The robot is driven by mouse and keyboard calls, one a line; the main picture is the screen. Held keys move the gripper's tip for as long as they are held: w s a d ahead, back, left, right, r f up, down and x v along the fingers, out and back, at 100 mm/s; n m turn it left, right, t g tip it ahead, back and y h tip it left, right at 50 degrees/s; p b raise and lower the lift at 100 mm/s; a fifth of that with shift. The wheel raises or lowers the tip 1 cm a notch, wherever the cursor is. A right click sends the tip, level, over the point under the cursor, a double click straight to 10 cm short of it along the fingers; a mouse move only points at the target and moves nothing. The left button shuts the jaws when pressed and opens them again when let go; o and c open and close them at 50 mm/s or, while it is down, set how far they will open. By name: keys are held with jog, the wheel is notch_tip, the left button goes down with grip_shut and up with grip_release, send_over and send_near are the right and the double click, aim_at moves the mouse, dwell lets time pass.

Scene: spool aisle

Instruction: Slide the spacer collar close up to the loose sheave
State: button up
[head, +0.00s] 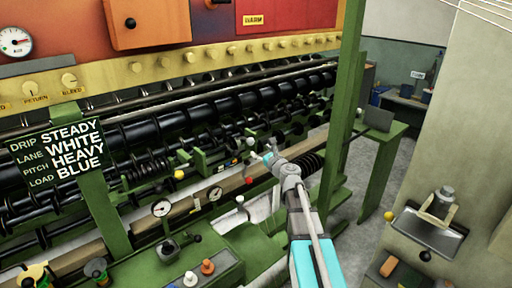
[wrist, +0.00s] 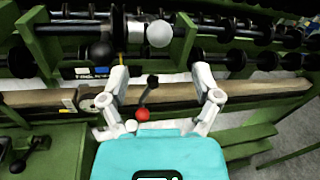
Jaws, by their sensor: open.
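My gripper (wrist: 158,62) is open, its two fingers spread toward a shaft in a green frame. In the head view my gripper (head: 262,153) reaches in at the middle of the machine. A pale round-ended piece (wrist: 159,34) shows between the fingertips in the wrist view; it may be the spacer collar. I cannot tell which part is which, nor whether the fingers touch anything.
A red knob (wrist: 143,114) on a lever lies nearer, below the fingers. A brown rail (wrist: 50,98) crosses in front of the shaft. Dark rollers (head: 240,98) fill the back.

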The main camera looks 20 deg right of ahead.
jog(key=shift+v, duration=1.7)
jog(key=shift+a, duration=0.1)
jog(key=s+a+f+n+g+y, duration=0.2)
jog(key=s+a+f+n+g, duration=0.3)
jog(key=a+n, duration=0.3)
jog(key=s+a+f+n+g+y, duration=0.1)
jog(key=s+a+f+n+g, duration=0.35)
jog(key=n, duration=0.55)
jog(key=s+d+f+n+g+h, duration=0.1)
jog(key=s+f+n+g+h, duration=0.2)
jog(key=s+n, duration=0.3)
jog(key=s+f+n+g+h, duration=0.4)
jog(key=s+f+n+g, duration=0.1)
jog(key=s, duration=0.5)
jog(key=shift+s+d+f+n, duration=0.4)
jog(key=shift+f+n, duration=0.15)
jog(key=shift+n, duration=0.55)
